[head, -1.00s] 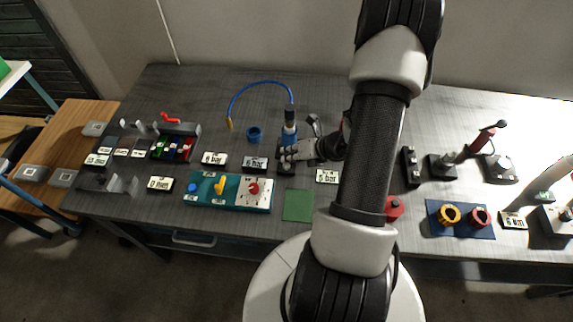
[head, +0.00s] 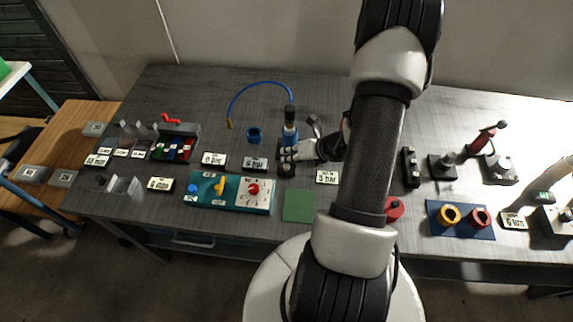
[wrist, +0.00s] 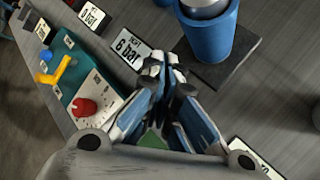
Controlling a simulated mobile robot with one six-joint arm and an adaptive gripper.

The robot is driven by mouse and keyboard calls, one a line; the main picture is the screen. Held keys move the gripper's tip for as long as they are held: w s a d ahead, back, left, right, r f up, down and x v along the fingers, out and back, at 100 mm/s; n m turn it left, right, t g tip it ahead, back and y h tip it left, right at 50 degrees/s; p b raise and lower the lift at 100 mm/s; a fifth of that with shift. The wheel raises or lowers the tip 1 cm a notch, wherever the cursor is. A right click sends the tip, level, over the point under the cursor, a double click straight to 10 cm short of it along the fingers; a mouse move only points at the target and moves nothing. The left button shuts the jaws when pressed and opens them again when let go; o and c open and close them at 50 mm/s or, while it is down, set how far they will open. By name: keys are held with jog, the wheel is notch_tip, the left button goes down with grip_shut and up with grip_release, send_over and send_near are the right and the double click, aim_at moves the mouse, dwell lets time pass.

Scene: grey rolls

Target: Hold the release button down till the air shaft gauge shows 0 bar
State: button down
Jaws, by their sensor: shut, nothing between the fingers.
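My gripper (head: 287,157) is shut and empty, low over the bench beside the blue cylinder (head: 290,136). In the wrist view its fingertips (wrist: 160,68) are together, just in front of a gauge (wrist: 130,48) reading 6 bar; its small label is hard to read. That gauge also shows in the head view (head: 255,164). The blue cylinder (wrist: 208,34) stands upright on a dark plate, apart from the fingers. A small dark round part (head: 287,170) shows just below the fingers in the head view. I cannot tell whether it is the release button or whether the fingers touch it.
A second gauge (head: 213,160) reads 0 bar to the left. Another bar display (head: 327,177) lies to the right. A teal panel (head: 207,203) with a yellow lever and red knob (head: 253,188) is in front, next to a flat green square (head: 298,206). A blue hose (head: 258,84) arches behind.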

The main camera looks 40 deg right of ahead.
jog(key=shift+f, duration=0.15)
jog(key=shift+f+b, duration=0.25)
jog(key=shift+b, duration=0.15)
jog(key=shift+f+b, duration=0.45)
jog(key=shift+f, duration=0.1)
dwell(0.4)
dwell(2.8)
jog(key=shift+r+p, duration=0.8)
jog(key=shift+r, duration=0.2)
notch_tip(320, 180, up, 5)
jog(key=p, duration=0.4)
